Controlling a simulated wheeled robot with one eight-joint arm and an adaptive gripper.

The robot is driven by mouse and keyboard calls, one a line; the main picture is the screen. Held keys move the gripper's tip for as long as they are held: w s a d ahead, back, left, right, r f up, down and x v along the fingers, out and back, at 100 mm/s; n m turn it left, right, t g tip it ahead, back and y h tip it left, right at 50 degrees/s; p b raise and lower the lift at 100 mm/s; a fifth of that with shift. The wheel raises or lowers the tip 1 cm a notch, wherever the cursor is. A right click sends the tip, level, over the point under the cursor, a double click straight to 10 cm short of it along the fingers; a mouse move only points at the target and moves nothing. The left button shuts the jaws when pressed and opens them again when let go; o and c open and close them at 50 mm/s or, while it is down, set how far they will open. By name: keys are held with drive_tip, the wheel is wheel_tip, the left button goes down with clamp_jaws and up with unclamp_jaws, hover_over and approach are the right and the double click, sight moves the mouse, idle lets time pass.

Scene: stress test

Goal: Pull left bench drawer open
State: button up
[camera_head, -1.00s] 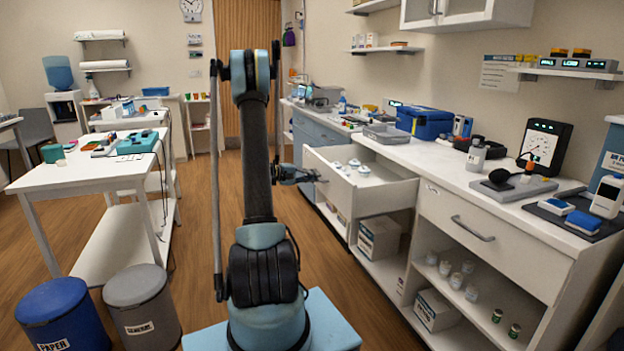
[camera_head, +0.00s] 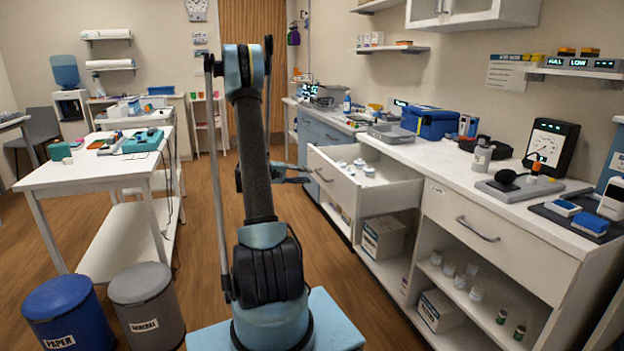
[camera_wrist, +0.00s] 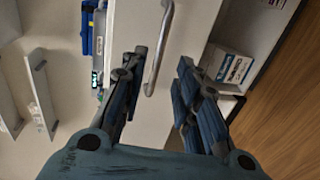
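The left bench drawer (camera_head: 360,195) is pulled well out from the white bench in the head view, with several small white containers (camera_head: 360,166) inside. Its bar handle (camera_head: 323,175) shows on the front panel; in the wrist view the curved metal handle (camera_wrist: 159,48) lies ahead of my fingers on the white drawer front (camera_wrist: 185,35). My gripper (camera_head: 305,174) is just left of the drawer front, and appears apart from the handle.
A closed right drawer (camera_head: 500,240) sits beside the open one, above shelves with a box (camera_head: 437,312) and small jars. A white table (camera_head: 95,180) stands left, with blue (camera_head: 62,315) and grey (camera_head: 147,305) bins in front. The floor between is clear.

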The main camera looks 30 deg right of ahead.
drive_tip(key=shift+v, duration=2.7)
drive_tip(key=s+a+r+n+t+y, duration=0.1)
drive_tip(key=s+a+r+y, duration=0.25)
drive_tip(key=s+a, duration=0.4)
drive_tip(key=s+a+r+n+t+y, duration=0.15)
drive_tip(key=s+a+y, duration=0.3)
drive_tip(key=s, duration=0.55)
drive_tip(key=s+a+f+t+y, duration=0.1)
drive_tip(key=s+a+f+y, duration=0.2)
drive_tip(key=s+a, duration=0.6)
drive_tip(key=s+a+f+t+y, duration=0.1)
drive_tip(key=s+a+f+y, duration=0.3)
drive_tip(key=s+a, duration=0.6)
drive_tip(key=shift+s, duration=0.85)
drive_tip(key=shift+d+f+m, duration=0.1)
drive_tip(key=shift+d+m, duration=0.05)
drive_tip(key=shift+m, duration=0.1)
